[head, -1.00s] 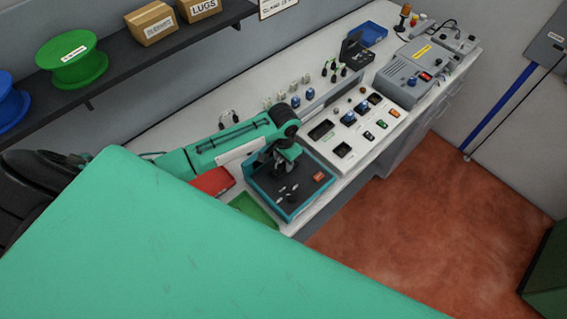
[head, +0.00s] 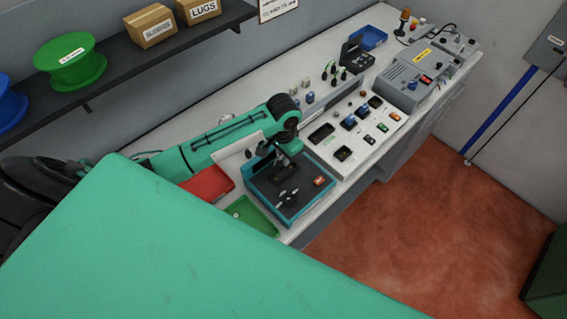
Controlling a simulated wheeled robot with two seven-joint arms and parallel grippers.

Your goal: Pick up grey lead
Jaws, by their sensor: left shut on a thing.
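My left gripper (head: 281,172) reaches in from the left over a teal-edged fixture with a black top (head: 294,206). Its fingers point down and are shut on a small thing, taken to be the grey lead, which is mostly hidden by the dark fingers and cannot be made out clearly. Small grey and dark parts (head: 288,198) lie on the black top in front of the gripper, and an orange-red label (head: 319,181) sits at its right. My right gripper is out of view.
A red tray (head: 210,184) and a green tray (head: 252,213) lie left of the fixture. A pale panel (head: 371,141) with sockets and colored switches stands to the right.

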